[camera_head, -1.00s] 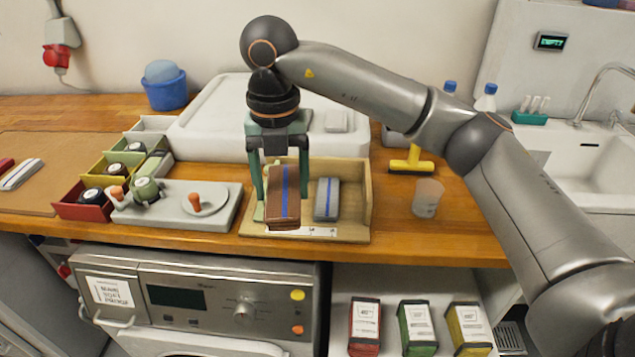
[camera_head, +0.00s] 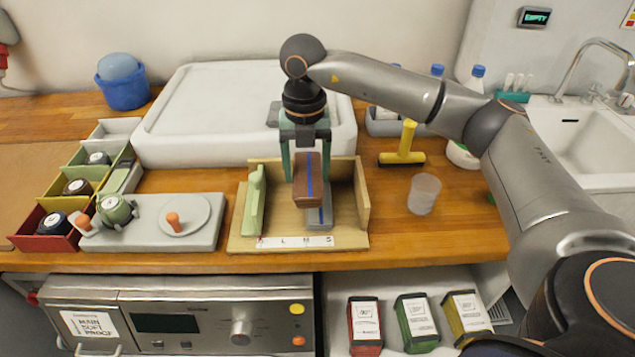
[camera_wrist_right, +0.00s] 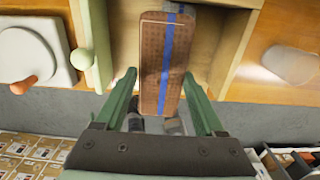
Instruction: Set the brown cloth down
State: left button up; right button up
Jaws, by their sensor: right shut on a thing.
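The brown cloth (camera_head: 307,181) is a folded block with a blue stripe. My right gripper (camera_head: 306,165) is shut on it, one finger on each side, and holds it over the wooden tray (camera_head: 244,236). The cloth also shows between the fingers in the right wrist view (camera_wrist_right: 160,65). A grey folded cloth (camera_head: 319,214) with a blue stripe lies in the tray, partly hidden behind and below the brown one. I cannot tell whether the two touch. The tray's front strip carries size letters. My left gripper is not in view.
A pale green upright piece (camera_head: 254,205) stands at the tray's left. A grey board with orange knobs (camera_head: 172,221) and coloured bins (camera_head: 44,228) lie further left. A clear cup (camera_head: 424,194) and a yellow tool (camera_head: 402,155) stand right. A white box (camera_head: 180,145) stands behind.

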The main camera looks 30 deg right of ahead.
aim_at(315, 168)
jog(key=shift+w+d+f, duration=0.15)
jog(key=shift+d+f, duration=0.85)
jog(key=shift+f, duration=0.15)
jog(key=f, duration=0.1)
jog(key=f+p, duration=0.1)
jog(key=f, duration=0.1)
jog(key=shift+d+f, duration=0.1)
jog(key=shift+d, duration=0.25)
jog(key=shift+f, duration=0.35)
jog(key=shift+f, duration=0.15)
jog(key=o, duration=1.3)
notch_tip(315, 168, up, 12)
jog(key=shift+r+b, duration=0.2)
jog(key=shift+b, duration=0.4)
